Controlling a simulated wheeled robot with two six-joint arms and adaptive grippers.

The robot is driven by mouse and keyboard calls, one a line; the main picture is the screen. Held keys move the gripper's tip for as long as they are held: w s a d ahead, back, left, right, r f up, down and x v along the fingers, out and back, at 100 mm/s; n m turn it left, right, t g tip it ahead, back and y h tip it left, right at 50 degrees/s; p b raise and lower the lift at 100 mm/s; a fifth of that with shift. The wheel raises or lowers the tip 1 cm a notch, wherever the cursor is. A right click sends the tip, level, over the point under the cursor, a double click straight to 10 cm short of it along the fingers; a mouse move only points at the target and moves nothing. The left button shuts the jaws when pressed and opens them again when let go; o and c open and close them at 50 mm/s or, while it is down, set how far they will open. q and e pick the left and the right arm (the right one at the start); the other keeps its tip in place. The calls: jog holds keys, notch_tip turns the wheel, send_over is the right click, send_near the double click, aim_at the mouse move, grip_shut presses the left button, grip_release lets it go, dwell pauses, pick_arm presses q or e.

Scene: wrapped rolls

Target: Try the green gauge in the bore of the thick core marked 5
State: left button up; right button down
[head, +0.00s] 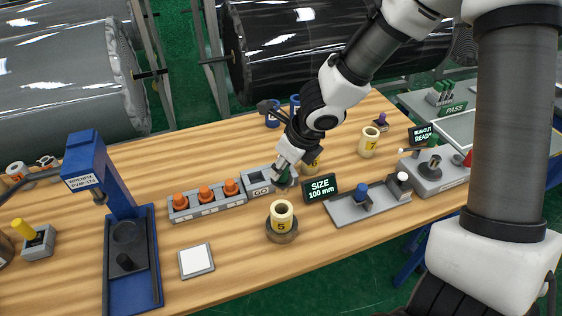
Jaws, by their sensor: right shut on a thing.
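The thick core marked 5 (282,218) is pale, with a yellow label, and stands upright on a round dark stand (284,237) in the head view. Its open bore faces up. My right gripper (286,165) is shut on the green gauge (284,178), just behind and above the core. The gauge is at the right end of the grey block marked GO (262,191), apart from the core; whether it still touches the block I cannot tell. The fingers hide much of the gauge. My left gripper is not in view.
Orange gauges (205,193) stand in a rack left of the GO block. A SIZE 100 mm display (321,188) and a grey tray (343,213) stand to the right. A core behind the gripper (312,166) is partly hidden. A blue press (127,230) stands left, beside a white pad (196,260).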

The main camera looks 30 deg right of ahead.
aim_at(282, 194)
jog(key=shift+a+r, duration=0.1)
jog(key=shift+r, duration=0.05)
notch_tip(282, 194, down, 3)
jog(key=shift+r+b, duration=0.15)
jog(key=shift+b, duration=1)
jog(key=shift+f+b, duration=1.85)
jog(key=shift+f, duration=0.1)
jog(key=shift+f+b, duration=1.65)
jog(key=shift+f, duration=0.1)
jog(key=shift+r, duration=0.1)
jog(key=shift+r+p, duration=3.45)
jog(key=shift+p, duration=0.2)
